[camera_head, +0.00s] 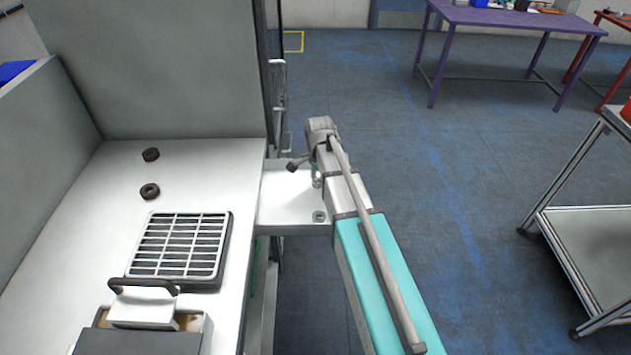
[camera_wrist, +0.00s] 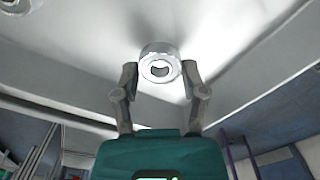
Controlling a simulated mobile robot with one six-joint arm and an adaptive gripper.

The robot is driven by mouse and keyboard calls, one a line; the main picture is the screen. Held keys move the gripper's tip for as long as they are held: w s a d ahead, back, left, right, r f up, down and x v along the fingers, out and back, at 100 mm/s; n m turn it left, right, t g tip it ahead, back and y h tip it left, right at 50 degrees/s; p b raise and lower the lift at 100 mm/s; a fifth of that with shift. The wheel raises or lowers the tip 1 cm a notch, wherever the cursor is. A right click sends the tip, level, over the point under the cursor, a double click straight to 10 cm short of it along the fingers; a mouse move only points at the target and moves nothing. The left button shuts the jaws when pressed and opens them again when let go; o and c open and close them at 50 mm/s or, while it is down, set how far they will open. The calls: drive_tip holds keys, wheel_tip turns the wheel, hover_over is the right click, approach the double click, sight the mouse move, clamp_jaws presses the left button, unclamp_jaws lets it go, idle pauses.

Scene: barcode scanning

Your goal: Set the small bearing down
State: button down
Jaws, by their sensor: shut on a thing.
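The small bearing (camera_wrist: 158,52) is a shiny silver ring with a dark bore, in the upper middle of the wrist view. My gripper (camera_wrist: 160,76) is shut on it, one grey finger on each side. A pale surface lies behind the bearing; I cannot tell whether they touch. In the head view my gripper (camera_head: 317,179) is a small shape beside my arm, over the white side shelf (camera_head: 280,205). The held bearing is not clear there.
Another silver ring (camera_head: 319,216) lies on the shelf; a round metal part (camera_wrist: 18,5) shows at the wrist view's top left. The white bench (camera_head: 112,205) holds two dark rings (camera_head: 150,191) and a slotted grate (camera_head: 180,245). The shelf's left part is clear.

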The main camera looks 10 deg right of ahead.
sight(318, 181)
drive_tip(key=shift+f+b, duration=1.25)
drive_tip(key=shift+f, duration=0.15)
drive_tip(key=shift+s, duration=0.15)
drive_tip(key=c, duration=1.4)
unclamp_jaws()
drive_tip(key=shift+s+d+r, duration=0.1)
drive_tip(key=shift+r, duration=0.05)
drive_tip(key=shift+c, duration=2)
unclamp_jaws()
drive_tip(key=shift+o, duration=1.1)
drive_tip(key=shift+w, duration=0.25)
drive_tip(key=shift+w+a+f, duration=0.2)
drive_tip(key=shift+w+f, duration=0.05)
drive_tip(key=shift+f, duration=0.2)
drive_tip(key=shift+s+d+r, duration=0.1)
drive_tip(key=shift+s, duration=0.15)
